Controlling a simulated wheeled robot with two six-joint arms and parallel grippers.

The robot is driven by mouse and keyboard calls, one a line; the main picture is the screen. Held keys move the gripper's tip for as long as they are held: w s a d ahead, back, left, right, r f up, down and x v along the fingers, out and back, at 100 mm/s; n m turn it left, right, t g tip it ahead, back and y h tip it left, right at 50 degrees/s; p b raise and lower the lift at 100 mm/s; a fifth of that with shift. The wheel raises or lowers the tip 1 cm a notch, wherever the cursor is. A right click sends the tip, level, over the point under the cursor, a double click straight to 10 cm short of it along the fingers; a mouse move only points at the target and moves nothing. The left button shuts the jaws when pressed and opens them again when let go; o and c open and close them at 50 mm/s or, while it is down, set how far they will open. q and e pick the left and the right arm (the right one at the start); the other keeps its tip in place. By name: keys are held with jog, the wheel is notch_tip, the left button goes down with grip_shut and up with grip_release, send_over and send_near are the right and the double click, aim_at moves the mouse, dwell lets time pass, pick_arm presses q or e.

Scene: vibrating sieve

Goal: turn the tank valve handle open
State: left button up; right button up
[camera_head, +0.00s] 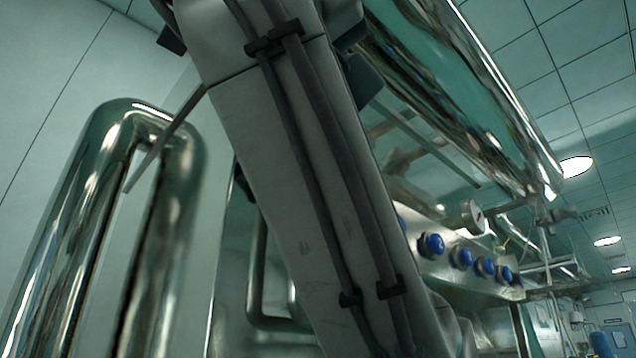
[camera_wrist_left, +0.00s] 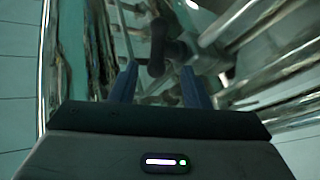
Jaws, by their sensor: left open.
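In the left wrist view, my left gripper (camera_wrist_left: 158,84) is open, its two dark fingers apart. A dark piece with a rounded end (camera_wrist_left: 166,47) shows beyond and between the fingertips; it looks like the valve handle, but blur keeps me from being sure. I cannot tell whether the fingers touch it. In the head view, a large shiny metal tank (camera_head: 455,85) fills the upper right. My pale arm with dark cables crosses the middle and hides part of the tank. The handle cannot be made out there. My right gripper is not in view.
Thick polished pipes (camera_head: 75,215) bend over at the left of the head view. In the left wrist view, metal bars (camera_wrist_left: 240,22) run close on the right.

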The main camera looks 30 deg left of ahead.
pick_arm(q)
jog(key=p+x, duration=0.6)
jog(key=x, duration=0.4)
jog(key=shift+d+r+p, duration=0.1)
jog(key=shift+p, duration=0.2)
jog(key=shift+w, duration=0.25)
jog(key=shift+c, duration=0.4)
grip_shut()
